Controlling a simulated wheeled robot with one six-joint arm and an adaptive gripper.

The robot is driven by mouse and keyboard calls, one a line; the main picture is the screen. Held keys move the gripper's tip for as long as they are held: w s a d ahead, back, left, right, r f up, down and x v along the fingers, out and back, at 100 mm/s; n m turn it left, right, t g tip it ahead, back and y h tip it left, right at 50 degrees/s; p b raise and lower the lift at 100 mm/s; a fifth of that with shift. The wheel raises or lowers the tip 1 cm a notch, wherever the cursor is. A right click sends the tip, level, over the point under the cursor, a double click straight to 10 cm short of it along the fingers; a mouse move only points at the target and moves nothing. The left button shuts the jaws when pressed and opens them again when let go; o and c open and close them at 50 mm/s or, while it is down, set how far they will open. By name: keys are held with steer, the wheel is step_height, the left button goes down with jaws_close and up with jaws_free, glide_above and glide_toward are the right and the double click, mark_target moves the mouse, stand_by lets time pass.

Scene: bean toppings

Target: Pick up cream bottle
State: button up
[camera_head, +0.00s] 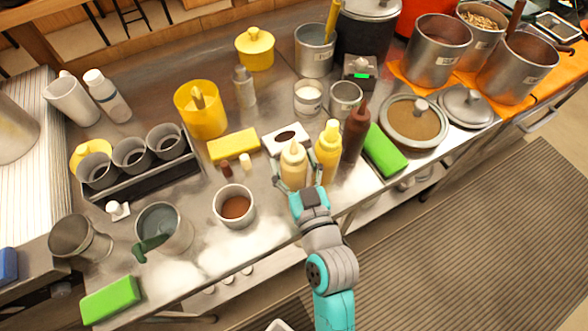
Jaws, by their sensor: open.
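The cream bottle (293,163), a pale squeeze bottle with a pointed nozzle, stands upright near the front edge of the steel counter. My gripper (298,188) is open at the front side of it, with a finger at each side of its lower body. I cannot tell whether the fingers touch it. The bottle's lower front is partly hidden by my gripper. A yellow squeeze bottle (327,150) stands close on the right, beside my right finger. A dark brown bottle (355,131) stands just beyond it.
A white dish with dark content (269,145) lies right behind the cream bottle. A bowl of brown sauce (234,206) is to the left. A green block (384,151) and a lidded pan (414,121) are to the right. The counter's front edge is close below my gripper.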

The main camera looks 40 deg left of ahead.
mark_target(293, 139)
steer(key=c, duration=0.6)
steer(key=shift+r, duration=0.1)
step_height(293, 139, up, 10)
steer(key=shift+f, duration=0.1)
steer(key=shift+o, duration=0.7)
steer(key=shift+s, duration=0.1)
stand_by(0.6)
